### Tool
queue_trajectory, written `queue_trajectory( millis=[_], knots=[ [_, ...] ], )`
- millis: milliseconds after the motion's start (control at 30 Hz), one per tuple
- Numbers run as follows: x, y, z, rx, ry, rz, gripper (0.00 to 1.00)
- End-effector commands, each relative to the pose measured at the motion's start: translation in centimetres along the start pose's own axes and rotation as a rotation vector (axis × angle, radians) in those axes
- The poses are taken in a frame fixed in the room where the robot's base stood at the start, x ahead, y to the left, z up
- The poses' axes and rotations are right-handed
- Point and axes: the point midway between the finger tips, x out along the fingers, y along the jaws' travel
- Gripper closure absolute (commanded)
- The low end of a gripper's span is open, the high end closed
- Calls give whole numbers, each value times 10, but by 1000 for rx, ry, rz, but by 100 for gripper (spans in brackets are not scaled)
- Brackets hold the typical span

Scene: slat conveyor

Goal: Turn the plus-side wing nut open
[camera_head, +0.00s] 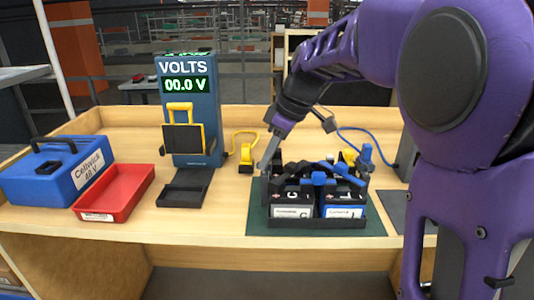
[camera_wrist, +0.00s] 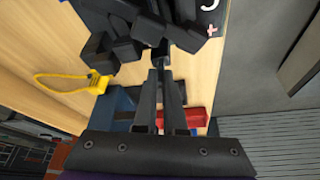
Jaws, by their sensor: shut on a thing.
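My gripper (camera_head: 266,165) reaches down to the left side of the battery tray (camera_head: 318,222) in the head view. In the wrist view its two fingers (camera_wrist: 161,72) are close together, with their tips at a dark wing nut (camera_wrist: 160,50) near the plus mark on a battery. The gripper is shut on this wing nut; its exact turn angle is hard to tell. The tray holds a black-topped battery (camera_head: 292,211) at left and a blue-topped battery (camera_head: 343,211) at right. Black and blue clamp parts crowd their tops.
A blue voltmeter (camera_head: 188,110) reading 00.0 V stands left of the tray, with a yellow-corded connector (camera_head: 246,157) between. A red bin (camera_head: 115,192) and blue case (camera_head: 58,172) sit at far left.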

Motion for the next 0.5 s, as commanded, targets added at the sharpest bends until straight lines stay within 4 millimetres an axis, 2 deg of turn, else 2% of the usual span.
queue_trajectory(
  millis=[200, 500],
  knots=[
    [0, 2, 0, -149, -1, -64, 100],
    [1, 2, 0, -278, -3, -117, 100]
  ],
)
